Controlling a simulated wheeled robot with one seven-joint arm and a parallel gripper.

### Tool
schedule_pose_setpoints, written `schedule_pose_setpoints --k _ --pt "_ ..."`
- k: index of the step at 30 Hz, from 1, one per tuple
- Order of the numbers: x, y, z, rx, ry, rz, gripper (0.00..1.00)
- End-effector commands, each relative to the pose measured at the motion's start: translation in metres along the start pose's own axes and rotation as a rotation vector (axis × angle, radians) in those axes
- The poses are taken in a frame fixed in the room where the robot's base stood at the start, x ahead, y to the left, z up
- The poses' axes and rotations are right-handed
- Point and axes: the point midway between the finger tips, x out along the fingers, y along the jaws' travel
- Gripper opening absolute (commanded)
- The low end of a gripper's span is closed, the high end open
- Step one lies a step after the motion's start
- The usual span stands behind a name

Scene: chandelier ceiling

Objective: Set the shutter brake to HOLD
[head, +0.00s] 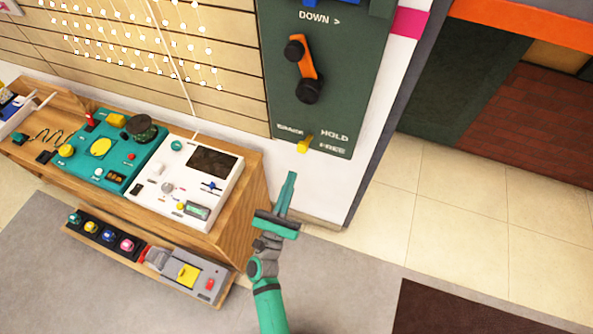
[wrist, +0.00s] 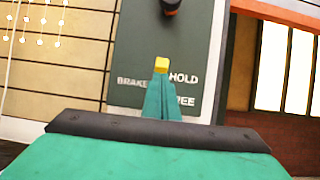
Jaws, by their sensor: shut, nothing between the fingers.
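The shutter brake is a small yellow lever (head: 304,145) low on a dark green wall panel (head: 340,120). Its labels read BRAKE at left, HOLD at upper right and FREE at lower right. In the wrist view the yellow lever (wrist: 161,65) shows just beyond my fingertips, beside the word HOLD. My gripper (head: 290,176) is shut and empty, its teal fingers pointing up toward the lever from below. In the wrist view my gripper (wrist: 160,85) covers part of the lettering. I cannot tell whether the fingertips touch the lever.
An orange crank (head: 303,68) with dark knobs is higher on the panel, below DOWN. A wooden bench (head: 235,205) with a teal console (head: 120,160) and a white console (head: 222,170) stands at left. The tiled floor at right is clear.

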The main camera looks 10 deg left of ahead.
Motion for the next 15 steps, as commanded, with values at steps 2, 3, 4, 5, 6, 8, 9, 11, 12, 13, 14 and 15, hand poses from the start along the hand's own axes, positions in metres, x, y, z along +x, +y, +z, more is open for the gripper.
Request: schedule_pose_setpoints --k 2,3,4,5,6,8,9,11,12,13,14,15 --pt "-0.012 -0.002 0.009 -0.001 0.003 -0.002 0.00" --pt "-0.017 -0.003 0.013 -0.001 0.003 -0.004 0.00" --pt "-0.021 -0.004 0.017 -0.002 0.003 -0.005 0.00" --pt "-0.025 -0.004 0.020 -0.004 0.003 -0.006 0.00" --pt "-0.030 -0.005 0.024 -0.004 0.003 -0.007 0.00" --pt "-0.037 -0.005 0.030 -0.004 0.004 -0.008 0.00" --pt "-0.041 -0.005 0.033 -0.005 0.004 -0.008 0.00" --pt "-0.046 -0.005 0.038 -0.006 0.003 -0.010 0.00" --pt "-0.048 -0.006 0.040 -0.006 0.003 -0.010 0.00" --pt "-0.050 -0.006 0.041 -0.006 0.003 -0.011 0.00" --pt "-0.051 -0.006 0.042 -0.006 0.003 -0.011 0.00" --pt "-0.052 -0.005 0.044 -0.006 0.003 -0.010 0.00"
